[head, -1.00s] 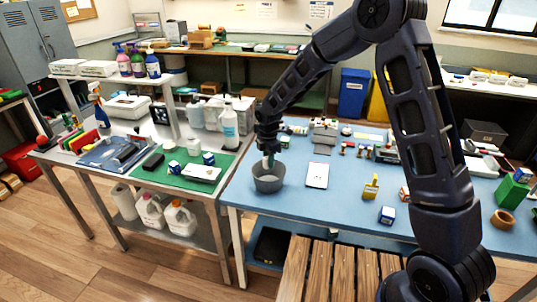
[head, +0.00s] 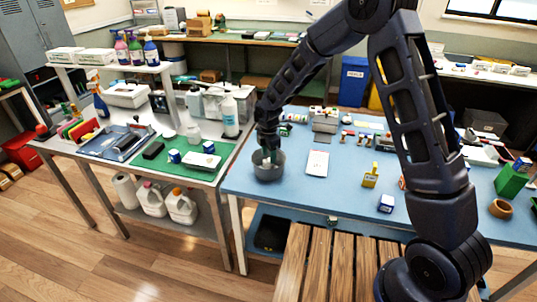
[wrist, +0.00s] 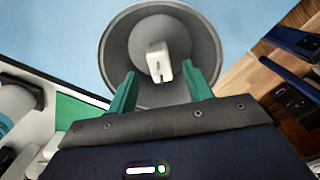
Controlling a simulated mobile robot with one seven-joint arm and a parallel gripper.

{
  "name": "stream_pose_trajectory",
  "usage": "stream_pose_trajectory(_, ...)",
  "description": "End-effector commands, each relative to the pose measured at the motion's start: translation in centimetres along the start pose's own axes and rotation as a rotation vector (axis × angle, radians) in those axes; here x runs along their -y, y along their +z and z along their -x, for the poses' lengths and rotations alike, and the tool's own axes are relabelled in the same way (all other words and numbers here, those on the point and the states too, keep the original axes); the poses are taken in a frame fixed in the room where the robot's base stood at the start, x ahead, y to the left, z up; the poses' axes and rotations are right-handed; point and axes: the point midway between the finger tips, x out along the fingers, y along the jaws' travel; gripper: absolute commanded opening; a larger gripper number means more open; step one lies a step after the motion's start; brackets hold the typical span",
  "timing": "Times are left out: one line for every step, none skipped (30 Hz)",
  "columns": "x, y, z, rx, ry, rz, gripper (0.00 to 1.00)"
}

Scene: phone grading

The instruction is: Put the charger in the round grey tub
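The round grey tub (head: 269,173) stands near the left end of the blue table. It fills the upper middle of the wrist view (wrist: 116,42). The white charger (wrist: 157,58) shows within the tub's rim, its narrow pronged end towards the wrist camera. I cannot tell whether it touches the tub's floor. My gripper (wrist: 162,88) points down at the tub, its two green fingers spread wide with a clear gap on both sides of the charger. In the head view my gripper (head: 268,155) is at the tub's mouth, and the charger is hard to make out there.
A white boxed phone or card (head: 317,163) lies right of the tub. A yellow item (head: 370,177) and a small blue box (head: 386,203) lie further right. On the left, a green mat (head: 180,165) holds several small items. The blue table's front edge is close to the tub.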

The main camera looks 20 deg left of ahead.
Motion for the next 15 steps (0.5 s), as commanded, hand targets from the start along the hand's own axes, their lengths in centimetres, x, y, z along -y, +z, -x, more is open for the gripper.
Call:
stream_pose_trajectory(0.0,0.0,0.0,0.0,0.0,0.0,0.5)
stream_pose_trajectory(0.0,0.0,0.01,0.0,0.0,0.0,0.5)
stream_pose_trajectory(0.0,0.0,0.01,0.0,0.0,0.0,0.5)
stream_pose_trajectory(0.0,0.0,0.01,0.0,0.0,0.0,0.5)
stream_pose_trajectory(0.0,0.0,0.01,0.0,0.0,0.0,0.5)
stream_pose_trajectory(0.0,0.0,0.01,0.0,0.0,0.0,0.5)
stream_pose_trajectory(0.0,0.0,0.01,0.0,0.0,0.0,0.5)
stream_pose_trajectory(0.0,0.0,0.01,0.0,0.0,0.0,0.5)
stream_pose_trajectory(0.0,0.0,0.01,0.0,0.0,0.0,0.5)
stream_pose_trajectory(0.0,0.0,0.01,0.0,0.0,0.0,0.5)
stream_pose_trajectory(0.0,0.0,0.01,0.0,0.0,0.0,0.5)
stream_pose_trajectory(0.0,0.0,0.01,0.0,0.0,0.0,0.5)
stream_pose_trajectory(0.0,0.0,0.01,0.0,0.0,0.0,0.5)
stream_pose_trajectory(0.0,0.0,0.01,0.0,0.0,0.0,0.5)
stream_pose_trajectory(0.0,0.0,0.01,0.0,0.0,0.0,0.5)
